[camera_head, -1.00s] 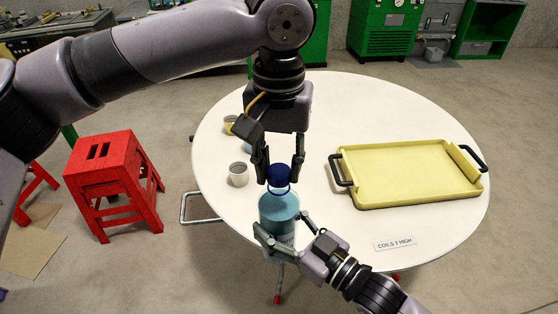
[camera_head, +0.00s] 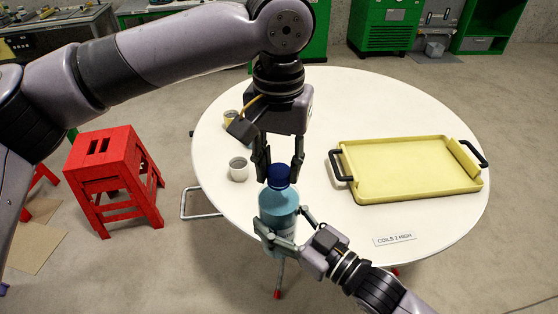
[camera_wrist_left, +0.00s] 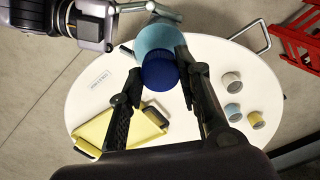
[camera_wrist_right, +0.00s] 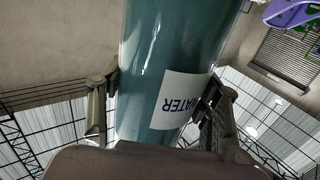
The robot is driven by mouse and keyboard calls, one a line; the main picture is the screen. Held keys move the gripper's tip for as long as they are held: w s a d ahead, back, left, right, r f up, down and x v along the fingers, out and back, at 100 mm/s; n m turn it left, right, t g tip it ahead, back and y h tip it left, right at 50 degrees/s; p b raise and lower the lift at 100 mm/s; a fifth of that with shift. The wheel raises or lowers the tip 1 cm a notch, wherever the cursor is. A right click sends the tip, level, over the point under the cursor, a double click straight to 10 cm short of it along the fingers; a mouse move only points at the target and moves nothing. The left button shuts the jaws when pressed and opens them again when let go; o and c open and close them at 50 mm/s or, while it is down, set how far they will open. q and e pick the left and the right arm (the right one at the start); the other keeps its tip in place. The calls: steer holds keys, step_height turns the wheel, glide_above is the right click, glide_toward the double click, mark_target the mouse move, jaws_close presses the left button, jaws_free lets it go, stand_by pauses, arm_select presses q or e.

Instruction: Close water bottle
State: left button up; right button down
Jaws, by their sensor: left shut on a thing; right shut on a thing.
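The teal water bottle (camera_head: 277,207) is upright near the table's front left edge. My right gripper (camera_head: 283,220) is shut around its body from the front right. The right wrist view shows the bottle (camera_wrist_right: 175,55) between the fingers, with a white WATER label. The dark blue cap (camera_head: 278,175) sits at the top of the bottle, in line with it. My left gripper (camera_head: 279,180) points down from above and is shut on the cap. The left wrist view shows the cap (camera_wrist_left: 160,75) over the bottle; whether it is threaded on cannot be seen.
A white round table (camera_head: 350,105) carries a yellow tray (camera_head: 405,170) with black handles at right. A white cup (camera_head: 238,169) and a yellow cup (camera_head: 230,117) stand behind left; a blue cup (camera_wrist_left: 232,111) is beside them. A red stool (camera_head: 115,180) stands left of the table.

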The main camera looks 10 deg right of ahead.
arm_select(q)
steer(key=m, duration=0.5)
steer(key=shift+m, duration=0.4)
steer(key=m, duration=0.9)
steer(key=shift+m, duration=0.3)
steer(key=m, duration=0.5)
steer(key=shift+w+m, duration=0.1)
steer(key=shift+m, duration=0.3)
steer(key=m, duration=0.5)
steer(key=shift+m, duration=0.4)
steer(key=m, duration=0.4)
steer(key=shift+w, duration=0.1)
steer(key=m, duration=0.5)
steer(key=shift+m, duration=0.4)
steer(key=m, duration=0.5)
steer(key=o, duration=0.8)
steer(key=shift+f, duration=0.1)
